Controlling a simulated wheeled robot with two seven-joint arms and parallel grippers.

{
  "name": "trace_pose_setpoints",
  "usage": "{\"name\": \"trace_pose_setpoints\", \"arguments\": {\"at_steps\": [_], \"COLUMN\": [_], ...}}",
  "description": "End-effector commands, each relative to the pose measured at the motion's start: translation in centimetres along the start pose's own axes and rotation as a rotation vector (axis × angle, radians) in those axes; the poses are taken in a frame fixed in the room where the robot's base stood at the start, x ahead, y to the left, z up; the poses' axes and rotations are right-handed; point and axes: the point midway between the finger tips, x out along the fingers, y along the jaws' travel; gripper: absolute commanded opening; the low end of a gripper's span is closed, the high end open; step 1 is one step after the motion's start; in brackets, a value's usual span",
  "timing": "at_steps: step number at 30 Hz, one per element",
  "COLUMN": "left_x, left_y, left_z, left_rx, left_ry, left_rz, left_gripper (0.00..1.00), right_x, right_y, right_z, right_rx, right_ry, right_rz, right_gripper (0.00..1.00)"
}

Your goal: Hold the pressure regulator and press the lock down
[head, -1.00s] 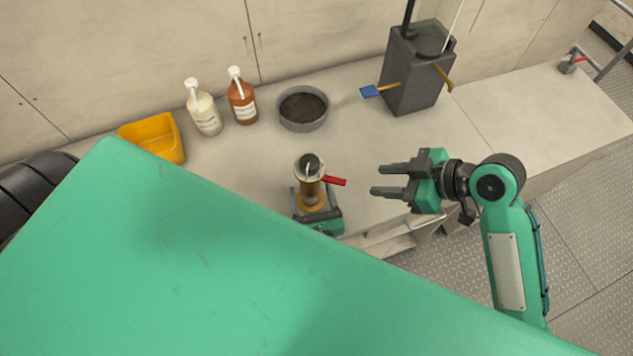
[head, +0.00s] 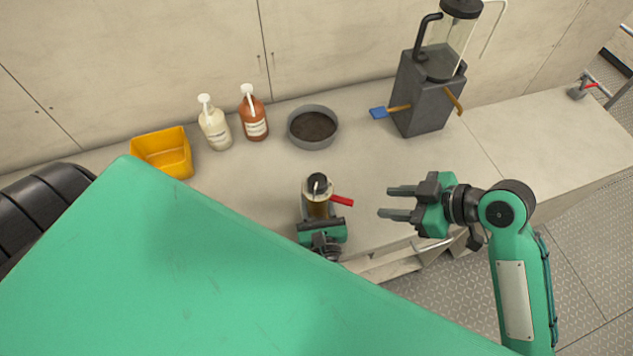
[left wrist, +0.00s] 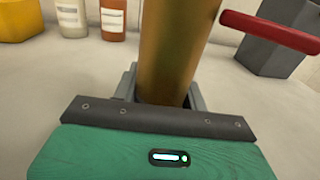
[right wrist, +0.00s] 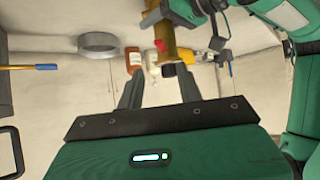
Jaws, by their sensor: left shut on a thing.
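The pressure regulator (head: 318,207) is an upright brass cylinder with a dark top, near the bench's front edge. Its lock, a red lever (head: 342,200), sticks out to the right near the top. The left wrist view shows the brass body (left wrist: 172,50) and the red lever (left wrist: 270,31) large. My left gripper (head: 316,213) is shut on the brass body, a finger on each side. My right gripper (head: 388,203) is open and empty, right of the lever and apart from it. The regulator's base is hidden behind my left gripper.
Behind stand a yellow bin (head: 163,155), a cream bottle (head: 214,130), a brown bottle (head: 253,118) and a grey bowl (head: 330,138) with dark contents. A dark grey box (head: 420,95) with a blue-ended handle stands at the back right. The bench between is clear.

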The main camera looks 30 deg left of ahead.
Motion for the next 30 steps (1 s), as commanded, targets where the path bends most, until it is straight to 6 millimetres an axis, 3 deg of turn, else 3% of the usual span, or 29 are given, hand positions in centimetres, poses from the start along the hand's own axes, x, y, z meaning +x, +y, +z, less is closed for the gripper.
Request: {"name": "trace_pose_setpoints", "arguments": {"at_steps": [3, 4, 9, 15, 30], "left_x": [0.0, 0.0, 0.0, 0.0, 0.0], "left_y": [0.0, 0.0, 0.0, 0.0, 0.0], "left_z": [0.0, 0.0, 0.0, 0.0, 0.0], "left_rx": [0.0, 0.0, 0.0, 0.0, 0.0], "left_ry": [0.001, 0.001, 0.001, 0.001, 0.0], "left_rz": [0.0, 0.0, 0.0, 0.0, 0.0], "left_gripper": [0.06, 0.41, 0.11, 0.11, 0.11], "right_x": [0.0, 0.0, 0.0, 0.3, 4.1], "right_y": [0.0, 0.0, 0.0, 0.0, -1.6], "right_z": [0.0, 0.0, 0.0, -0.9, -8.6], "right_rx": [0.0, 0.0, 0.0, -0.04, -0.535], "right_ry": [0.0, 0.0, 0.0, -0.006, -0.156], "right_rz": [0.0, 0.0, 0.0, -0.017, -0.231], "right_gripper": [0.36, 0.36, 0.34, 0.0, 0.0]}}
